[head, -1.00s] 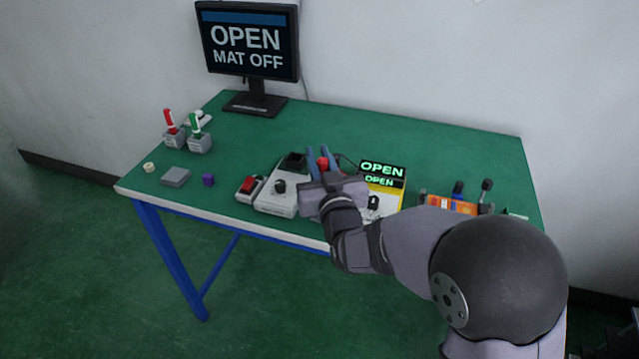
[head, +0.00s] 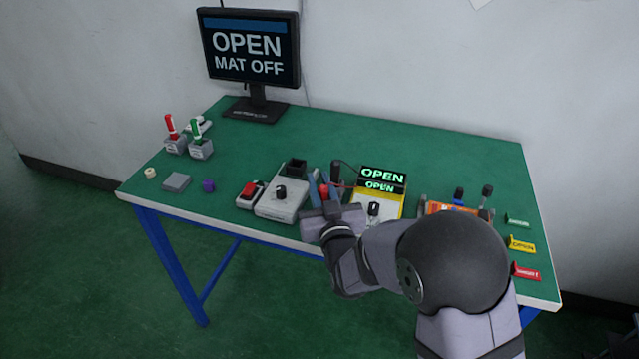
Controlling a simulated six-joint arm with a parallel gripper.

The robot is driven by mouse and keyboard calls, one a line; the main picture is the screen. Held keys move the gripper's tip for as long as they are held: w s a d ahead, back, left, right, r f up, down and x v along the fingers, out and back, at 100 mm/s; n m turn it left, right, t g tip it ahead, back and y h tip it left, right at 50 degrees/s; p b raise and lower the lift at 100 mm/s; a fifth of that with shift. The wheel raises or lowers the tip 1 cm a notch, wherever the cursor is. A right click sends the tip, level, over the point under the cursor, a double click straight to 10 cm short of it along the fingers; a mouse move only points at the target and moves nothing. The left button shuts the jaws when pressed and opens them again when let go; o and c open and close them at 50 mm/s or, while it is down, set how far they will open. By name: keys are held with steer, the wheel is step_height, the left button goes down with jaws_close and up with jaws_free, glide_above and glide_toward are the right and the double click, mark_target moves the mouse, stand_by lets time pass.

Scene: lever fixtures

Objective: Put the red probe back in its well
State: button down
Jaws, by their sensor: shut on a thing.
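My gripper (head: 323,188) is shut on the red probe (head: 323,192), whose red part shows between the two blue fingers. It is low, at the front of the table, between the grey-white device and the yellow meter. The probe's lower end and its well are hidden behind my gripper, so I cannot tell whether the probe is in the well. A thin red lead (head: 343,184) runs toward the yellow meter (head: 377,204). A black upright piece (head: 336,171), perhaps the other probe, stands just behind.
The grey-white device (head: 283,202) with a black knob and an open black box (head: 295,168) is close on the left. A red switch (head: 250,194) is farther left. An orange lever fixture (head: 450,208) and tags (head: 521,243) are right.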

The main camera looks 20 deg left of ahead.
steer(key=shift+f, duration=0.2)
steer(key=c, duration=1.7)
jaws_free()
steer(key=shift+o, duration=0.2)
steer(key=shift+r, duration=0.15)
